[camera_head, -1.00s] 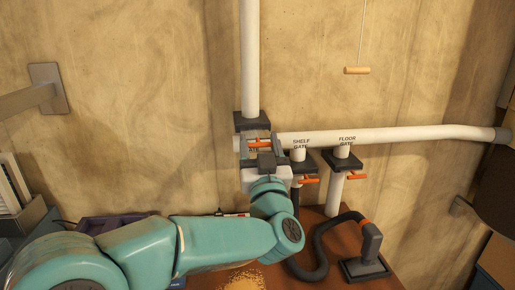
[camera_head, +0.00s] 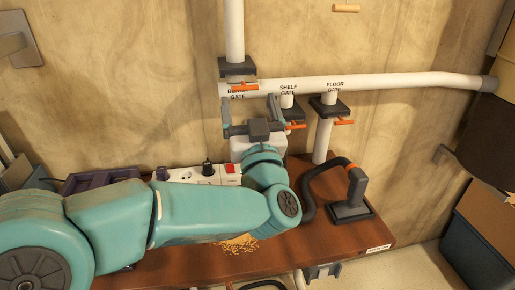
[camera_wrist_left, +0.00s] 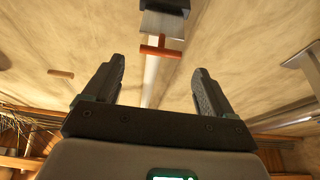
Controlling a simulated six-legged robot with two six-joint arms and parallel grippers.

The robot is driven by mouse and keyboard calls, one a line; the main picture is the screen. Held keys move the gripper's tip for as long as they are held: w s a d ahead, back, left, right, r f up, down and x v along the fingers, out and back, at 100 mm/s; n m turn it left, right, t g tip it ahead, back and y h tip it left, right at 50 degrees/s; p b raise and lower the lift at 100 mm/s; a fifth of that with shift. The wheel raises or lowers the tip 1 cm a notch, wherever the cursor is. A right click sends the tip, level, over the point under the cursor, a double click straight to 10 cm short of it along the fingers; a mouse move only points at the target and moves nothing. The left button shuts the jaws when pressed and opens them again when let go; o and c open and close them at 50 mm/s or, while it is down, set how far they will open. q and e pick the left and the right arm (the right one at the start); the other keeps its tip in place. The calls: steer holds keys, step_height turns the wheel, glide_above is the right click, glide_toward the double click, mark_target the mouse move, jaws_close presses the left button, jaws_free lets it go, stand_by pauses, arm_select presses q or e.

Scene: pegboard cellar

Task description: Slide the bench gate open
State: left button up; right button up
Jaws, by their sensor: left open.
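The bench gate is a dark block (camera_head: 238,66) on the upright white pipe at the wall, with an orange handle (camera_head: 243,87). In the left wrist view the orange handle (camera_wrist_left: 160,50) hangs from a pale flat plate (camera_wrist_left: 163,25) that sticks out of the dark block. My left gripper (camera_head: 249,105) is open and empty, just below and in front of the handle in the head view. In the wrist view its fingers (camera_wrist_left: 159,68) stand apart, with the handle beyond their tips and not between them. My right gripper is not in view.
The shelf gate (camera_head: 287,101) and floor gate (camera_head: 330,107) hang from the white cross pipe (camera_head: 400,83), close right of my gripper. A hose nozzle (camera_head: 357,190) stands on the brown bench. A power strip (camera_head: 198,174) lies behind my arm. A wooden pull (camera_head: 346,8) hangs above.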

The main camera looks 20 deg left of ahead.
arm_select(q)
steer(key=b+v, duration=0.2)
steer(key=v, duration=0.9)
